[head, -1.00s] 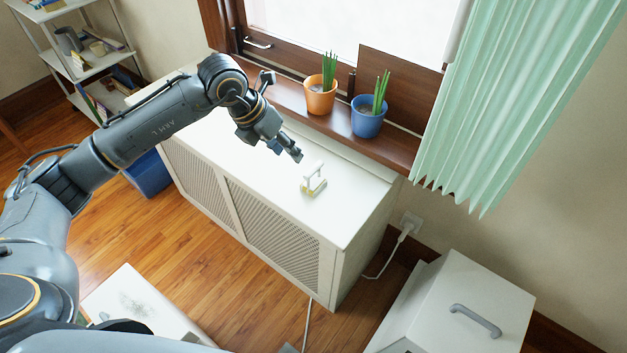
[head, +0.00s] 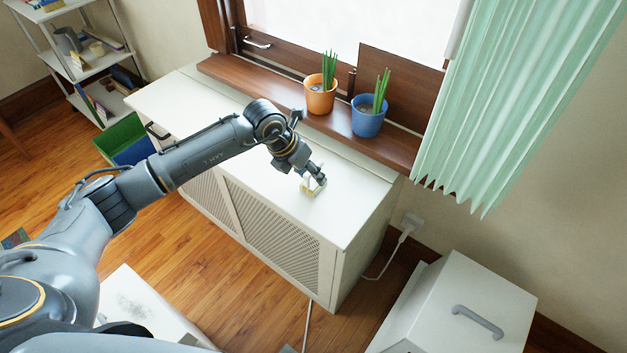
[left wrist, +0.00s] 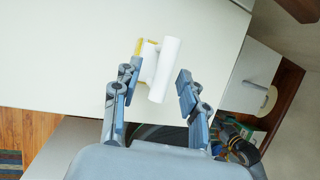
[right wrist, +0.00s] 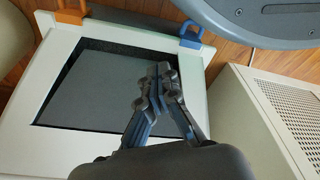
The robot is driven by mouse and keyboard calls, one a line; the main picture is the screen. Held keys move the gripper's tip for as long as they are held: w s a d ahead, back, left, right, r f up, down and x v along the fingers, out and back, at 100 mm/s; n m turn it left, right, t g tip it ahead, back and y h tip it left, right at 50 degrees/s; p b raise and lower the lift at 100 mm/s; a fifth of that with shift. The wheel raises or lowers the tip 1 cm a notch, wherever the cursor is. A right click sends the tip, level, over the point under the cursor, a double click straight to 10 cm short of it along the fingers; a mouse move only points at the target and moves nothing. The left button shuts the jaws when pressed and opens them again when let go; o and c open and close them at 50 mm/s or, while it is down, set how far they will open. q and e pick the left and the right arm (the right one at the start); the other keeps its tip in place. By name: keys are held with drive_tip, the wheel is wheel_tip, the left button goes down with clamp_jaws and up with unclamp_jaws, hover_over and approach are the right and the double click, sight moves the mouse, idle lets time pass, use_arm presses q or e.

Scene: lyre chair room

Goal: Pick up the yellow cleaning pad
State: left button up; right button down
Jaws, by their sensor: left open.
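The yellow cleaning pad (head: 307,189) lies on the white radiator cover. In the left wrist view its yellow edge (left wrist: 141,47) shows beside its white upright handle (left wrist: 165,70). My left gripper (head: 316,180) is at the pad and partly hides it in the head view. In the left wrist view my left gripper (left wrist: 159,76) is open, with the handle appearing between its two fingers; contact cannot be told. My right gripper (right wrist: 163,70) is shut and empty, seen above a white frame with a dark recess.
The white radiator cover (head: 350,200) is otherwise mostly clear. An orange pot (head: 320,100) and a blue pot (head: 366,122) with green plants stand on the wooden sill behind. A green curtain (head: 510,100) hangs at right. The white frame (right wrist: 75,155) has orange and blue clips.

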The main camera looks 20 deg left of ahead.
use_arm(q)
clamp_jaws()
use_arm(e)
drive_tip(key=shift+s+f, duration=0.15)
drive_tip(key=shift+s, duration=0.15)
use_arm(q)
drive_tip(key=shift+r, duration=0.2)
